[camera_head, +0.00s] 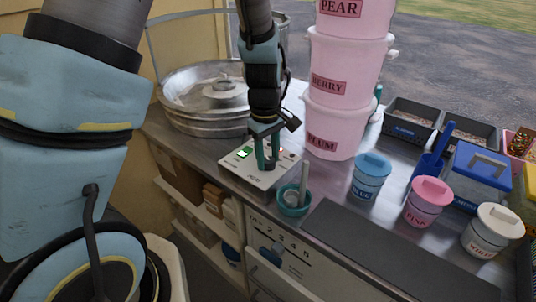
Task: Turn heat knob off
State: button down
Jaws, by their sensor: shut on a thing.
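A white control box (236,168) sits on the metal counter in front of the large metal bowl. A green lit switch (243,153) shows on its left part. My gripper (267,166) points down onto the middle of the box, its teal fingers shut on the heat knob. The knob is hidden between and behind the fingers, so its pointing direction cannot be read. Small lettering is printed on the box's front part, too small to read surely.
A teal cup (293,205) with a pale stick stands close to the box's right front corner. Stacked pink tubs (335,130) rise behind on the right. A metal bowl (190,115) is behind left.

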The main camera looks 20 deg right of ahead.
aim_at(266, 160)
dwell(0.4)
jog(key=shift+c, duration=1.9)
grip_release()
notch_tip(266, 160, up, 11)
jog(key=b, duration=0.1)
jog(key=shift+a, duration=0.25)
jog(key=shift+f, duration=0.1)
jog(key=w+a+f+m+t, duration=0.1)
jog(key=a+m, duration=0.3)
jog(key=a, duration=2.3)
jog(key=shift+a+f+m, duration=0.4)
jog(key=shift+f, duration=0.3)
